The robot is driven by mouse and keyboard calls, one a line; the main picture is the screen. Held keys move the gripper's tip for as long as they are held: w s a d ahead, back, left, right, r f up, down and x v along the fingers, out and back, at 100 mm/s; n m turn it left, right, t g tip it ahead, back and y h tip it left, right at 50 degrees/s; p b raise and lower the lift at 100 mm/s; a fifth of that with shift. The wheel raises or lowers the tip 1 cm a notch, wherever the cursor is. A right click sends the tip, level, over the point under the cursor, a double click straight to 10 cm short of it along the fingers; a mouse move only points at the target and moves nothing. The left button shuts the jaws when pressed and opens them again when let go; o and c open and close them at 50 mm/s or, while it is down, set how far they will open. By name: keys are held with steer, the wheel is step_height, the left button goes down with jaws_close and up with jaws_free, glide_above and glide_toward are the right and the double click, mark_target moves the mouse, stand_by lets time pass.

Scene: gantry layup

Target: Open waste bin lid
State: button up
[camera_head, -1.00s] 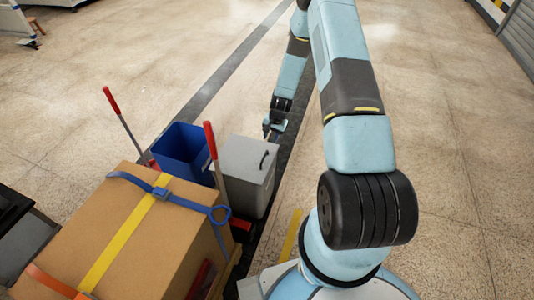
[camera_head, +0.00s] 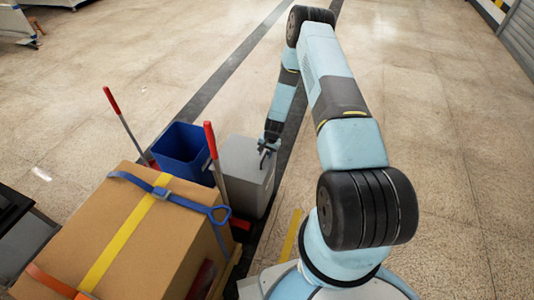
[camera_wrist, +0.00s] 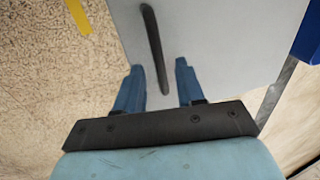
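The waste bin (camera_head: 246,172) is a grey box with a flat lid (camera_head: 238,154), which is closed. A black bar handle (camera_wrist: 155,48) runs along the lid in the wrist view. My gripper (camera_head: 265,150) is over the lid at the handle in the head view. In the wrist view my gripper (camera_wrist: 158,78) is open, with one blue finger on each side of the handle's near end. The fingers look apart from the handle. I cannot tell how high the fingertips are above the lid.
A blue open bin (camera_head: 183,152) stands left of the grey bin. Red-handled tools (camera_head: 213,150) rise close by. A strapped cardboard box (camera_head: 130,230) fills the front left. The floor (camera_head: 460,140) at right is clear.

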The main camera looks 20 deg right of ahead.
steer(key=shift+f, duration=0.1)
steer(key=shift+c, duration=0.3)
jaws_close()
